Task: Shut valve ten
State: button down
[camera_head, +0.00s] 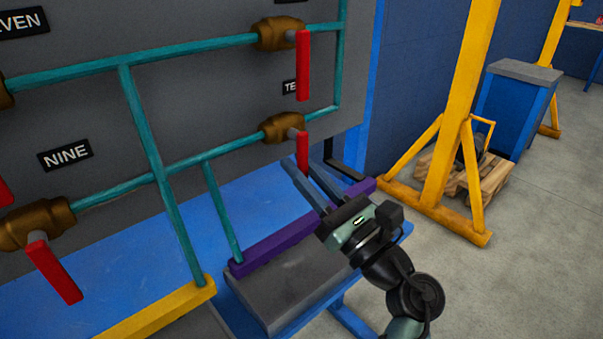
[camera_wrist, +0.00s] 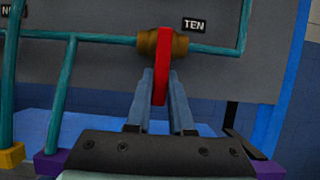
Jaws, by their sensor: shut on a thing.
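Valve ten has a brass body (camera_head: 281,127) on a teal pipe, below a partly hidden label (camera_head: 290,87). Its red handle (camera_head: 302,147) hangs down, across the line of the pipe. In the wrist view, the red handle (camera_wrist: 161,62) stands upright in front of the brass body (camera_wrist: 148,44), with the TEN label (camera_wrist: 194,24) to its upper right. My gripper (camera_head: 299,164) reaches up from the lower right, shut on the lower part of the handle. The wrist view shows its fingers (camera_wrist: 160,78) on both sides of the handle. The handle's lower end is partly hidden.
Another valve with a red handle (camera_head: 303,66) hangs just above. Valve nine's handle (camera_head: 54,271) is at lower left. A purple bar (camera_head: 290,236) and a grey-topped block (camera_head: 290,283) lie below. A yellow frame (camera_head: 455,110) stands right, with open floor around.

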jog(key=shift+d, duration=0.1)
jog(key=c, duration=0.8)
grip_release()
jog(key=p+v, duration=0.1)
jog(key=v, duration=1.2)
jog(key=shift+p, duration=0.4)
jog(key=shift+f, duration=0.1)
